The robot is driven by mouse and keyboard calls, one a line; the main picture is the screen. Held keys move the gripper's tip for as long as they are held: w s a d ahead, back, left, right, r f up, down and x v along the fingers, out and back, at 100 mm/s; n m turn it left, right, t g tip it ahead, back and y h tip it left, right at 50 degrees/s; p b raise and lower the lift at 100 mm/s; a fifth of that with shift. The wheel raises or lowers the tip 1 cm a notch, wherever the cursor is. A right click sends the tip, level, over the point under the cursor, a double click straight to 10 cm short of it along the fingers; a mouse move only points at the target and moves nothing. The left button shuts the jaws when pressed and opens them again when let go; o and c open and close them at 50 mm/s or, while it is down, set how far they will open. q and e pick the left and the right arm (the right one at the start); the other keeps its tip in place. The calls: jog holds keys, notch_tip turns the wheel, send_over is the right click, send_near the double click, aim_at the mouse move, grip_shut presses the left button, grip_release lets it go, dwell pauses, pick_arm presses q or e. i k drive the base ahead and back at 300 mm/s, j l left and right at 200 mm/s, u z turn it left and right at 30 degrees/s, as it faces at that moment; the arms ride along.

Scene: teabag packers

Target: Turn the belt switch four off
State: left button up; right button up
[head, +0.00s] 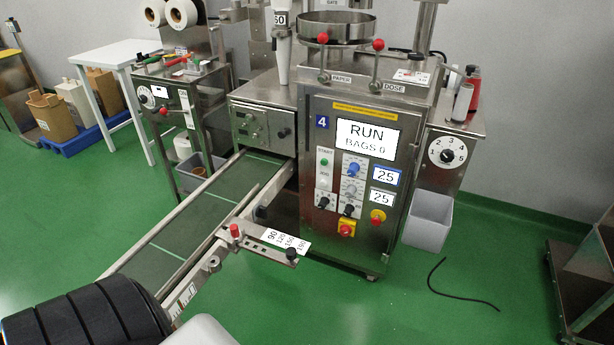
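The machine marked 4 (322,121) stands in the middle of the head view, and its screen (367,140) reads RUN, BAGS 0. Its front panel carries a green START button (324,162), a blue knob (353,170), a left black knob (323,203), a right black knob (348,210), a red-and-yellow switch (346,228) and a red button on yellow (378,216). The small labels are too blurred to tell which is the belt switch or how it is set. A green conveyor belt (205,215) runs from the machine toward the lower left. Neither gripper shows.
A scale arm (265,243) with a red knob sticks out beside the belt, in front of the panel. A grey bin (429,220) hangs at the machine's right. A black cable (455,290) lies on the green floor. A metal stand (585,270) is at the right edge.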

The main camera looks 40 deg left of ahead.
aim_at(261, 212)
jog(key=i+u, duration=0.25)
jog(key=i, duration=0.2)
jog(key=i+l+u, duration=0.25)
jog(key=i, duration=0.15)
jog(key=i+l+u, duration=0.25)
jog(key=i, duration=0.2)
